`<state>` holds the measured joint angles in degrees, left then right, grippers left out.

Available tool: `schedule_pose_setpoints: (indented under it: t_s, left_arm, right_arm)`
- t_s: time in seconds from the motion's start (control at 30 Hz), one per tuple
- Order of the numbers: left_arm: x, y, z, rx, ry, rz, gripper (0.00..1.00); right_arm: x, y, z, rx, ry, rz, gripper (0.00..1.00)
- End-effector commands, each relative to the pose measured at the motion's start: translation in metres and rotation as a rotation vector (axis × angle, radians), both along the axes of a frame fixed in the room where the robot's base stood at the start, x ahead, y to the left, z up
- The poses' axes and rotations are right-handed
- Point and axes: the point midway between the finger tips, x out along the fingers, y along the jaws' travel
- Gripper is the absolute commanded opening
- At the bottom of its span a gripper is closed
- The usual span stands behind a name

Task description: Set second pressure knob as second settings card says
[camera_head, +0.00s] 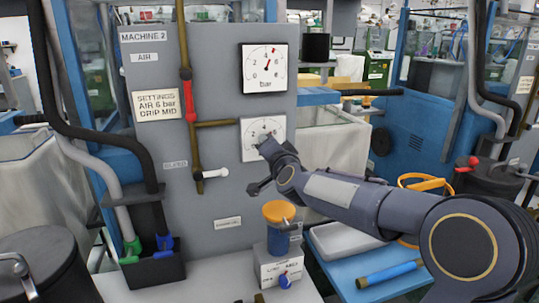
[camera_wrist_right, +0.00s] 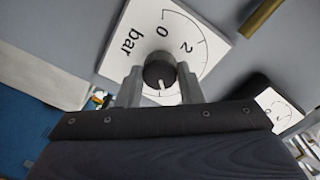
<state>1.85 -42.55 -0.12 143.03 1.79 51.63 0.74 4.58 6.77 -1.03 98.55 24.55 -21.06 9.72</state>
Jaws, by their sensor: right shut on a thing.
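The settings card (camera_head: 157,104) on the grey panel reads "AIR 6 bar DRIP MID", under a "MACHINE 2" label (camera_head: 144,35). The dark round pressure knob (camera_wrist_right: 160,70) sits on a white dial plate (camera_wrist_right: 207,32) marked 0, 2 and bar. The plate also shows below the upper gauge in the head view (camera_head: 250,127). My right gripper (camera_wrist_right: 155,80) is shut on the knob, one finger on each side. The knob's white mark points away from the 0, toward my gripper; the numbers there are hidden. My left gripper is not in view.
A red valve handle (camera_head: 190,101) and a white-handled tap (camera_head: 211,174) are to the left.

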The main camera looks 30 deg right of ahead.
Motion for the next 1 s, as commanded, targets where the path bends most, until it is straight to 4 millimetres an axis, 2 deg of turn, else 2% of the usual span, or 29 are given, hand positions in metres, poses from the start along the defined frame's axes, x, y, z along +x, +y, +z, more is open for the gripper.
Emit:
schedule_pose_setpoints:
  t_s: [0.1,0.4,1.0]
  left_arm:
    - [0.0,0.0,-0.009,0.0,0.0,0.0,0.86]
    - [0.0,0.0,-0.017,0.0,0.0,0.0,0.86]
    - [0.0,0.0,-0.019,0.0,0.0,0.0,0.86]
  right_arm:
    - [0.0,0.0,-0.002,0.084,-0.021,0.0,0.11]
    - [0.0,0.0,-0.001,0.23,-0.054,0.0,0.11]
    - [0.0,-0.001,0.0,0.279,-0.066,-0.001,0.11]
